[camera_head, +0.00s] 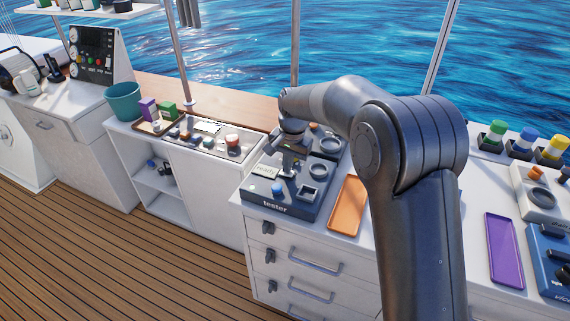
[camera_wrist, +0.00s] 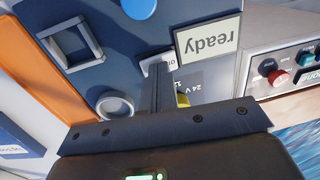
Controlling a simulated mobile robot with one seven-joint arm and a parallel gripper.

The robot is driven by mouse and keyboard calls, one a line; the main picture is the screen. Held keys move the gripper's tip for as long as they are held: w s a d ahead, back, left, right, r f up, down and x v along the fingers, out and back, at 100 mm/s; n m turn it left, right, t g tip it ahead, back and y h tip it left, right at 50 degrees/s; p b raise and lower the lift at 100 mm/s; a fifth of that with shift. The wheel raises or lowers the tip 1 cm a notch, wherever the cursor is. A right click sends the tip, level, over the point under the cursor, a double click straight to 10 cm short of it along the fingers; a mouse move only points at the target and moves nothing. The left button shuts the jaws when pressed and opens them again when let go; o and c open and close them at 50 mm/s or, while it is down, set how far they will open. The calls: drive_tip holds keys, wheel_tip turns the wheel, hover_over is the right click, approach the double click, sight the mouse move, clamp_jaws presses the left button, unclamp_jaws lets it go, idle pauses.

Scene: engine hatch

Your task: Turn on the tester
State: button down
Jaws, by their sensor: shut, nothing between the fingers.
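The tester (camera_head: 274,208) is a dark blue-grey panel box on the white drawer cabinet, with its name on the front edge. My gripper (camera_head: 290,166) is over the middle of the panel, fingers pointing down. A display (camera_wrist: 208,40) reads "ready", upside down. A blue round knob (camera_wrist: 138,8), a square frame (camera_wrist: 70,43) and a ring (camera_wrist: 115,104) are on the panel.
An orange tray (camera_head: 347,207) lies right of the tester. A panel with a red button (camera_head: 232,140) stands to its left. My arm covers the counter's middle. A purple tray (camera_head: 505,250) and a blue device (camera_head: 550,262) are farther right. Drawers (camera_head: 315,267) are below.

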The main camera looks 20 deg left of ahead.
sight(281, 171)
wheel_tip(281, 171, up, 14)
drive_tip(key=a, duration=0.2)
idle(0.4)
idle(0.4)
